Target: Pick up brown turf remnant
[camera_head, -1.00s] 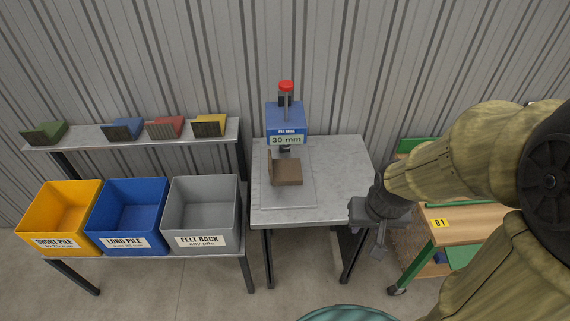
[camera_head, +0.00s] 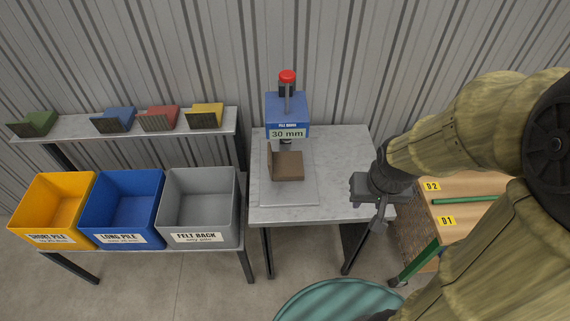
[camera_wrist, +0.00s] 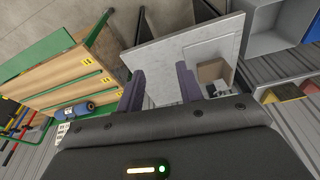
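The brown turf remnant (camera_head: 286,167) sits on the base of the blue pile gauge (camera_head: 287,115), which reads 30 mm, on the grey table (camera_head: 345,165). It looks L-shaped, with one upright side. In the wrist view the brown remnant (camera_wrist: 212,72) shows beyond and to the right of my fingers. My gripper (camera_head: 376,218) hangs at the right front of the table, apart from the remnant. In the wrist view my gripper (camera_wrist: 160,85) has its two fingers spread with nothing between them but the table behind.
Yellow (camera_head: 52,238), blue (camera_head: 120,236) and grey (camera_head: 200,237) bins stand at the left, labelled SHORT PILE, LONG PILE and FELT BACK. Several turf samples lie on the shelf (camera_head: 75,136) above. A wooden rack (camera_head: 470,205) stands right of the table.

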